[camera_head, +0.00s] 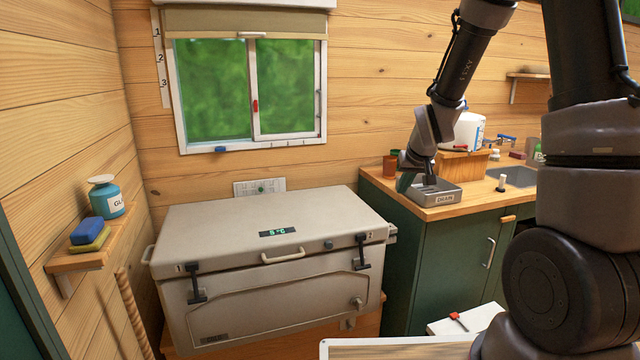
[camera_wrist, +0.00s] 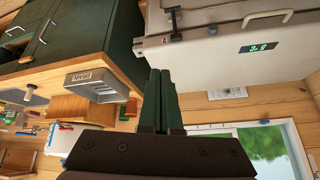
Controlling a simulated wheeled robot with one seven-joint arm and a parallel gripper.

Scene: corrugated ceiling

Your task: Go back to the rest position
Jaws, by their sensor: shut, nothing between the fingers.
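My gripper (camera_head: 405,182) hangs at the end of my arm, beside the left end of the grey tray marked DRAIN (camera_head: 437,192) on the counter. In the wrist view my gripper (camera_wrist: 161,75) is shut, its two dark green fingers side by side with nothing between them. In that view the drain tray (camera_wrist: 95,82) is apart from the fingers, to their left. From the head view I cannot tell whether the fingers touch the tray.
A large closed cooler (camera_head: 270,250) stands left of the counter (camera_head: 470,205). A brown cup (camera_head: 390,165), a white container (camera_head: 466,132) and a sink (camera_head: 512,178) are near my arm. A wall shelf (camera_head: 88,252) holds a bottle and sponges. Free space lies above the cooler.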

